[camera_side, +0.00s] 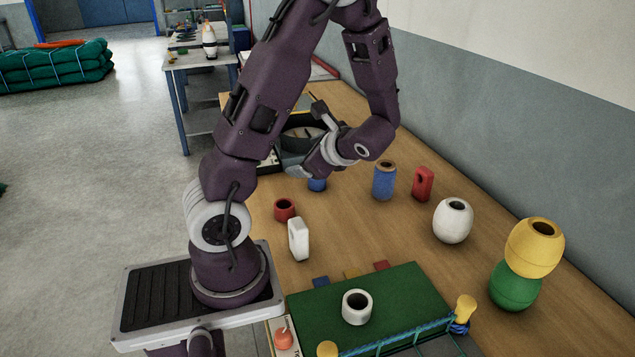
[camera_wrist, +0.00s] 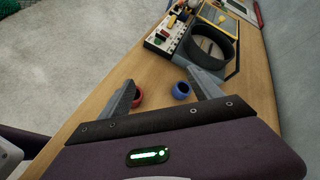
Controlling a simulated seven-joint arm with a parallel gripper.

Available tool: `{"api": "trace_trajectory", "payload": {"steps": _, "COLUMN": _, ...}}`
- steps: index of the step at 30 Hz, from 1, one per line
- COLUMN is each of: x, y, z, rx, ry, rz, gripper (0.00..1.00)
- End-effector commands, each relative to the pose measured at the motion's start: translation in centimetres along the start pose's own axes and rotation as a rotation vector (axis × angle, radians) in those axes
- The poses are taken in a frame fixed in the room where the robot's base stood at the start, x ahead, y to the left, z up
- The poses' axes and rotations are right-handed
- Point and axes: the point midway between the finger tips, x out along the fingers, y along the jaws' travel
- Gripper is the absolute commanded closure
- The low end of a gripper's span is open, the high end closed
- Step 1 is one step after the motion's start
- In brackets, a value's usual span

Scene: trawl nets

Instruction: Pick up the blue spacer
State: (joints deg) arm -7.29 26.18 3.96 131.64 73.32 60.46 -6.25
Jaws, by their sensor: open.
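The blue spacer (camera_side: 317,185) is a short blue ring on the wooden table, partly hidden behind my gripper (camera_side: 302,172) in the side view.
A red ring (camera_side: 284,209) lies nearby; in the wrist view it (camera_wrist: 138,97) is beside the left finger. A white block (camera_side: 298,239), a blue spool (camera_side: 383,181), a red block (camera_side: 423,184) and a white pot (camera_side: 453,221) stand around. A dark round tray (camera_wrist: 212,47) lies beyond.

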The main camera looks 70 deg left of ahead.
Motion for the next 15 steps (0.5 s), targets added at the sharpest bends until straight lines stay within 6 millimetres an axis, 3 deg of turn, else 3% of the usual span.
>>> {"api": "trace_trajectory", "payload": {"steps": 1, "x": 2.5, "y": -0.8, "z": -1.4, "rx": 0.137, "ry": -0.051, "rz": -0.048, "gripper": 0.26}}
{"api": "trace_trajectory", "payload": {"steps": 3, "x": 5.6, "y": -2.2, "z": -3.6, "rx": 0.318, "ry": -0.091, "rz": -0.133, "gripper": 0.26}}
{"api": "trace_trajectory", "payload": {"steps": 6, "x": 9.1, "y": -2.9, "z": -7.0, "rx": 0.524, "ry": -0.102, "rz": -0.225, "gripper": 0.26}}
{"api": "trace_trajectory", "payload": {"steps": 10, "x": 11.4, "y": -2.7, "z": -9.8, "rx": 0.665, "ry": -0.087, "rz": -0.289, "gripper": 0.26}}
{"api": "trace_trajectory", "payload": {"steps": 15, "x": 13.4, "y": -3.2, "z": -10.5, "rx": 0.691, "ry": -0.083, "rz": -0.302, "gripper": 0.26}}
